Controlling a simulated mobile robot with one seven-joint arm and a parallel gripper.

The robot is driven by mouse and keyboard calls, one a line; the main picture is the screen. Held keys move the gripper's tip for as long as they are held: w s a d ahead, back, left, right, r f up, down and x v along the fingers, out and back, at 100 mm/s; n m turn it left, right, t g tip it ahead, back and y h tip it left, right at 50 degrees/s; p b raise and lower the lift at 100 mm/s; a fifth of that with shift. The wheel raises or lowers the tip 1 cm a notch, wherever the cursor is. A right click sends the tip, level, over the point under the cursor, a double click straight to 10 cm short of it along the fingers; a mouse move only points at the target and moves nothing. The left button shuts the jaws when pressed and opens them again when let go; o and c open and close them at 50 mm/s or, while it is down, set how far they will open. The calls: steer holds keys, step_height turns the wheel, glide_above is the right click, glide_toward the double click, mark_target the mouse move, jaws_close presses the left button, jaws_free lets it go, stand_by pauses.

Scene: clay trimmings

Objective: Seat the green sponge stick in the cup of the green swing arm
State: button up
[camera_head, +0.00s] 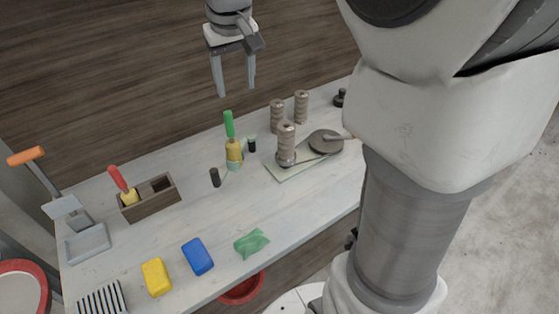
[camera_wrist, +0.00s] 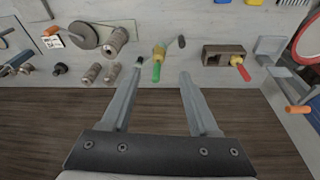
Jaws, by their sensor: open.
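The green sponge stick has a green handle (camera_head: 229,124) and a yellow sponge end (camera_head: 234,150). It stands upright near the back middle of the table, sponge end down. A pale green cup (camera_head: 234,166) shows at the sponge's foot; I cannot tell how deep the sponge sits in it. Close by is a short dark post (camera_head: 252,146) with a greenish top; the swing arm itself is hard to make out. My gripper (camera_head: 237,92) is open and empty, above and behind the stick. In the wrist view, the green handle (camera_wrist: 157,73) shows beyond the open fingers.
A wooden box (camera_head: 152,199) holds a red-handled stick (camera_head: 118,178). Another dark post (camera_head: 215,177) stands nearer the front. Ribbed rollers (camera_head: 286,138) and a round grey disc (camera_head: 325,141) are to the right. Yellow (camera_head: 156,276) and blue (camera_head: 197,256) blocks and a green cloth (camera_head: 251,242) lie in front.

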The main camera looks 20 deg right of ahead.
steer(key=s+f+t, duration=0.1)
steer(key=s+f, duration=0.1)
steer(key=s, duration=0.8)
steer(key=s+f+t+b, duration=0.1)
steer(key=s+f+t, duration=0.1)
steer(key=s, duration=0.9)
steer(key=shift+s+d+f+m+b, duration=0.2)
steer(key=shift+s+f+m+b, duration=0.1)
